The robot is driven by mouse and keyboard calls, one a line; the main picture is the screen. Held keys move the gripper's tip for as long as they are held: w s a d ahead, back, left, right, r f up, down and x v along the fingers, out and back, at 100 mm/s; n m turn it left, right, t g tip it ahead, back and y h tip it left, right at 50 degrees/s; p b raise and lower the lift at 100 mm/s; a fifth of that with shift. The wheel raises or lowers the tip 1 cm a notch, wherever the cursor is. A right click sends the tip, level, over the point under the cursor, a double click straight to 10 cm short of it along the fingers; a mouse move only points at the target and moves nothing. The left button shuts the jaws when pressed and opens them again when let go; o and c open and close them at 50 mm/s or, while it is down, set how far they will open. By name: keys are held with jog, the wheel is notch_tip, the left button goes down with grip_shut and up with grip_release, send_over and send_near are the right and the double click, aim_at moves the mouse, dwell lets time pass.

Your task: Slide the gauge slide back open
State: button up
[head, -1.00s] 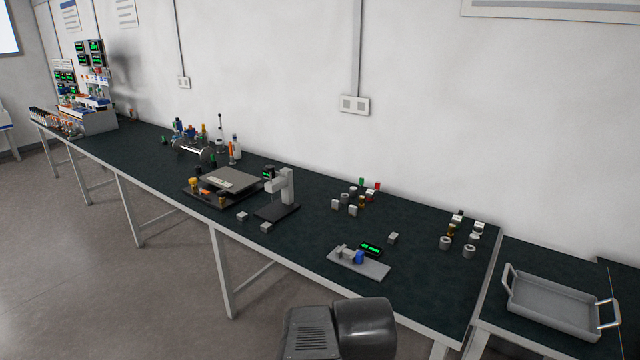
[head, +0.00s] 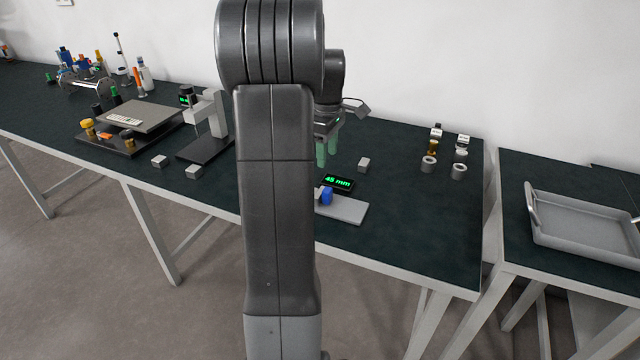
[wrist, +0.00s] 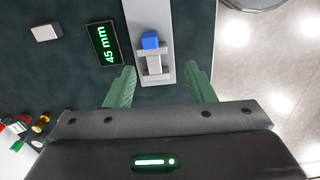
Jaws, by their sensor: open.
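The gauge is a light grey plate (head: 348,211) on the dark bench, with a blue slide knob (head: 326,196) on it. In the wrist view the blue knob (wrist: 150,40) sits against a pale grey block (wrist: 154,64) on the grey plate (wrist: 149,12). The gauge's display (head: 339,183) reads 45 mm in green; it also shows in the wrist view (wrist: 103,44). My gripper (wrist: 160,80) is open and empty, its green fingers on either side of the plate in the wrist view. In the head view my gripper (head: 327,152) hangs above the bench behind the gauge. My arm hides the gauge's left part there.
A small grey block (head: 364,164) stands behind the display. Several small cylinders and blocks stand near the bench's right end. A dark platform (head: 105,140) and a grey stand (head: 206,148) are to the left. A grey tray (head: 585,244) is on the right table.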

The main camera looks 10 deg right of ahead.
aim_at(328, 189)
jog(key=f, duration=0.4)
jog(key=w+f, duration=0.1)
jog(key=f, duration=0.4)
jog(key=w+f, duration=0.1)
jog(key=f, duration=0.4)
jog(key=shift+d+f+b, duration=0.15)
jog(key=shift+d+b, duration=0.15)
jog(key=shift+s, duration=0.1)
grip_shut()
